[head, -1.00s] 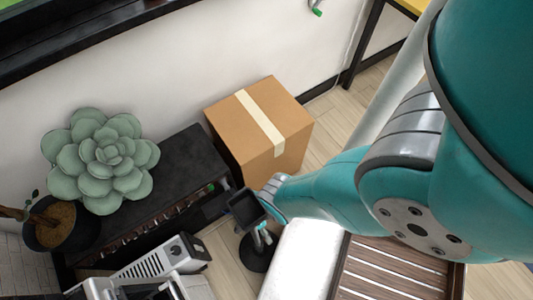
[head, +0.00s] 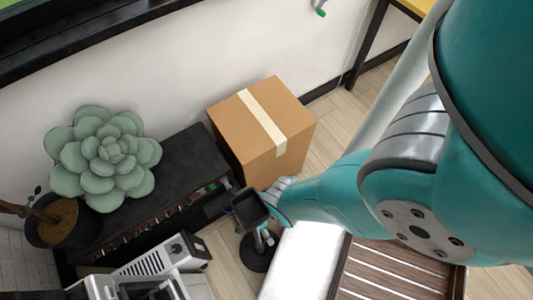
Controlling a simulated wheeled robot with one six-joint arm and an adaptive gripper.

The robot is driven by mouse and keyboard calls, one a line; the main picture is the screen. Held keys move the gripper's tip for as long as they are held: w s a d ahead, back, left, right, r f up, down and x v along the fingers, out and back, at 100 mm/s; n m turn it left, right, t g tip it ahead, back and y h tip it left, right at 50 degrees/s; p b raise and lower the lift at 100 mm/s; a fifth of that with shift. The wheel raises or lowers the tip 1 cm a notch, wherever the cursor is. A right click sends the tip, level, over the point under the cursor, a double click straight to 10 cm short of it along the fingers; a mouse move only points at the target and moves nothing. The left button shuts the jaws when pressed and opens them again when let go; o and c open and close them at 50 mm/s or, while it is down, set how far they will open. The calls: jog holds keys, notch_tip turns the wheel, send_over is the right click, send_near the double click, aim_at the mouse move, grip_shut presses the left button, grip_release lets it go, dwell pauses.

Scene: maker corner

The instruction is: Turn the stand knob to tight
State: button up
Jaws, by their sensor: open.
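The stand shows in the head view as a round black base (head: 254,257) on the floor, beside the low black cabinet. A dark square piece (head: 250,208) sits above it, at the end of my teal arm; I cannot tell whether it belongs to the stand or to my wrist. My gripper (head: 264,240) appears as small pale fingers under that piece, over the base. It is open, with nothing seen held in it. The knob cannot be made out, so I cannot tell its setting or whether my gripper touches it.
A taped cardboard box (head: 262,130) stands just behind the stand. The black cabinet (head: 185,158) with a succulent (head: 105,158) is to the left. A grey-white machine (head: 165,258) is at the front left, a slatted wooden surface (head: 395,278) at the right. Little floor is free around the base.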

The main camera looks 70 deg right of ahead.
jog(key=shift+r, duration=0.1)
jog(key=shift+s+r, duration=0.1)
jog(key=shift+r, duration=4.75)
